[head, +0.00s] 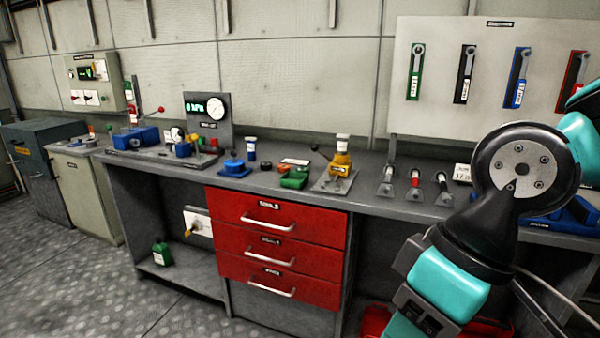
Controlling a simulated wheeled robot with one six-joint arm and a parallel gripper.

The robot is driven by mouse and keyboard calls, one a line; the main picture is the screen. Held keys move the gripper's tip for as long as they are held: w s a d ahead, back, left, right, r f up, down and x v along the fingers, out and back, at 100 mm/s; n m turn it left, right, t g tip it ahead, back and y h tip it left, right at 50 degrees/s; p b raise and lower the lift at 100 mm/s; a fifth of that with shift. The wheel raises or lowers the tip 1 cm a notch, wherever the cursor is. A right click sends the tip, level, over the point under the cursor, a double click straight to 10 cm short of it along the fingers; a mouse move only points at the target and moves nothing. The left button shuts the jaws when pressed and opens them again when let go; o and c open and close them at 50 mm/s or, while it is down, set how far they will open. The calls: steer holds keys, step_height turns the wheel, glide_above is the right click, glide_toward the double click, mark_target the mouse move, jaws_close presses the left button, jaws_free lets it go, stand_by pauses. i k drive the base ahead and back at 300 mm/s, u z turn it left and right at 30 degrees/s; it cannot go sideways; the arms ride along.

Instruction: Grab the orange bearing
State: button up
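I cannot make out a thing that is clearly an orange bearing. A small flat orange-red piece (294,162) lies on the grey workbench (365,196), behind a green part; it is too small to identify. A small orange item (92,131) shows on the left cabinet, also unclear. My teal and black arm fills the right side of the head view, in front of the bench. The fingers of my gripper do not show.
Red drawers (275,240) sit under the bench. A yellow-orange device (341,160), a green block (294,178) and a blue part (235,167) stand on top. A tool board (440,90) hangs behind. The floor (80,300) at left is clear.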

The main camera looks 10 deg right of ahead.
mark_target(282, 168)
steer(key=u, duration=0.55)
steer(key=i, duration=2.5)
steer(key=z, duration=0.4)
